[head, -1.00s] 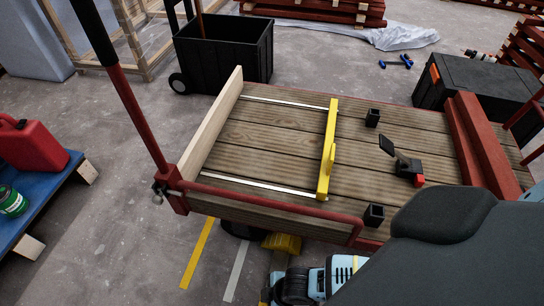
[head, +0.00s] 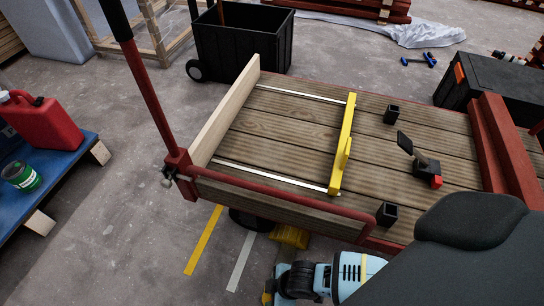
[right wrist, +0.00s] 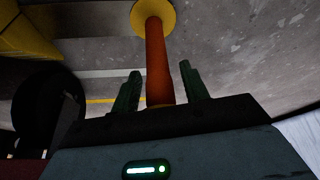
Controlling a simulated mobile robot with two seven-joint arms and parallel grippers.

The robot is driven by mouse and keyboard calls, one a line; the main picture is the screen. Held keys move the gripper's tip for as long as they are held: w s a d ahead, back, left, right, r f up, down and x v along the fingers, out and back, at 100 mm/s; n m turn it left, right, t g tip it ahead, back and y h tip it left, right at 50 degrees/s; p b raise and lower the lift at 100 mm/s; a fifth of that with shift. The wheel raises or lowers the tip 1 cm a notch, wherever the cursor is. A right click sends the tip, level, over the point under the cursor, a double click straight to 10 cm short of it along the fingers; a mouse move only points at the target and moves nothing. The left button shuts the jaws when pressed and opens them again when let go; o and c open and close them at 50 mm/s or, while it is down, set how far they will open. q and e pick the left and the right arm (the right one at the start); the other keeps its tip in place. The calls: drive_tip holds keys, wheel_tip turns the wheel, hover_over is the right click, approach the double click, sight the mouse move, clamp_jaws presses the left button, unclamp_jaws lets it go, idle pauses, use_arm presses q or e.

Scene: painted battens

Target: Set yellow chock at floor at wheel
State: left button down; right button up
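The yellow chock (head: 290,236) is on the floor at the deck's near edge, right of the dark wheel (head: 248,219) under the timber deck. The deck partly hides both. In the right wrist view, a yellow block (right wrist: 28,38), likely the chock, is at upper left, above the dark wheel (right wrist: 48,112). My right gripper (right wrist: 160,75) is open, with gaps beside an orange-red rod (right wrist: 156,60) between its fingers. The rod ends at a yellow disc (right wrist: 153,14); whether it joins the chock is unclear. In the head view, its fingers are mostly hidden. My left gripper is out of view.
The deck (head: 275,135) carries a yellow bar (head: 343,145) and black sockets. A red handle (head: 148,85) rises at its left corner. Yellow (head: 203,240) and white (head: 241,262) floor stripes lie in front. A blue platform (head: 75,175) stands left; floor between is clear.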

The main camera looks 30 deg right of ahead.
use_arm(q)
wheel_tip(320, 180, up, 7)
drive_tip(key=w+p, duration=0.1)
drive_tip(key=p, duration=0.5)
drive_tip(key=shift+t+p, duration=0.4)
use_arm(e)
drive_tip(key=v, duration=1.2)
drive_tip(key=shift+r, duration=0.2)
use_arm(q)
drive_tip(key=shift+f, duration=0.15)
